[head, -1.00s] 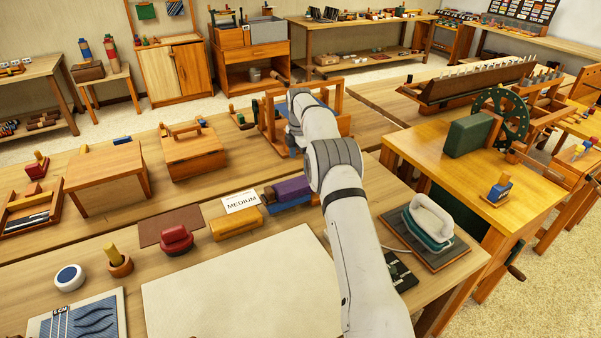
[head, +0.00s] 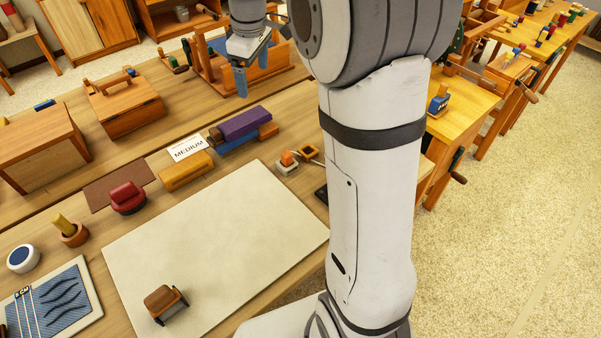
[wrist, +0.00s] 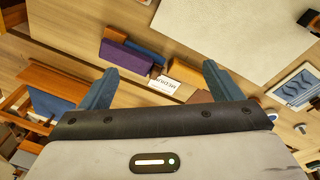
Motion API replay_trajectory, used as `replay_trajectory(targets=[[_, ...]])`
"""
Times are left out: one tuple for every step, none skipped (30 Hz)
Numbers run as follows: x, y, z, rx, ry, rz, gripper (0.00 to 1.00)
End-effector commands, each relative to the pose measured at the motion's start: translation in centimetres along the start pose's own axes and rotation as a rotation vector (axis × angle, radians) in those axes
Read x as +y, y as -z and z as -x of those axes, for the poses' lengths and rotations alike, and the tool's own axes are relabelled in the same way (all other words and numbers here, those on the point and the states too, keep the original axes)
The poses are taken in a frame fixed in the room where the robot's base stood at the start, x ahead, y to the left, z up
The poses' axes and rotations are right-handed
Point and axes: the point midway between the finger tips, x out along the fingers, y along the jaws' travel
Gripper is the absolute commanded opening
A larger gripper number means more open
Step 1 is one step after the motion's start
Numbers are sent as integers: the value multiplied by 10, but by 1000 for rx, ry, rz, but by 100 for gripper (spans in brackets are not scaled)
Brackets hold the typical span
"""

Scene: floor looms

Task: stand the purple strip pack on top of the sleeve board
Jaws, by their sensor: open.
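The purple strip pack (head: 244,123) lies lengthwise on the near worktable, close beside a blue block (head: 238,143). In the wrist view the purple pack (wrist: 128,57) shows just ahead of my left-hand finger, apart from it. My gripper (head: 254,68) hangs above the table behind the pack, with its blue fingers pointing down. In the wrist view my gripper (wrist: 160,72) has its fingers wide apart with nothing between them. A raised wooden board (head: 35,130) at the left may be the sleeve board; I cannot tell for sure.
A wide cream panel (head: 215,245) lies in front, mostly clear. A wooden lidded box (head: 124,105) and a wooden frame (head: 230,65) stand behind.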

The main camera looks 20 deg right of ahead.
Motion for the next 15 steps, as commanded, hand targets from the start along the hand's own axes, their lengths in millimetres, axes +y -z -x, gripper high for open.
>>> replay_trajectory(targets=[[-19, -16, 10, 10, -10, -67, 85], [-29, -26, 13, 14, -14, -110, 85], [-43, -38, 16, 21, -21, -167, 85], [-53, -47, 18, 25, -24, -212, 85], [-64, -56, 20, 31, -28, -254, 85], [-78, -68, 21, 39, -33, -312, 85], [-89, -78, 21, 44, -36, -355, 85], [-100, -88, 21, 50, -39, -399, 85], [-114, -100, 20, 58, -42, -456, 85], [-124, -109, 18, 65, -45, -498, 85], [-135, -118, 16, 71, -47, -539, 85], [-148, -130, 13, 79, -49, -591, 85], [-157, -138, 10, 85, -51, -628, 85], [-165, -145, 7, 90, -52, -663, 85], [-175, -154, 3, 95, -53, -704, 85]])
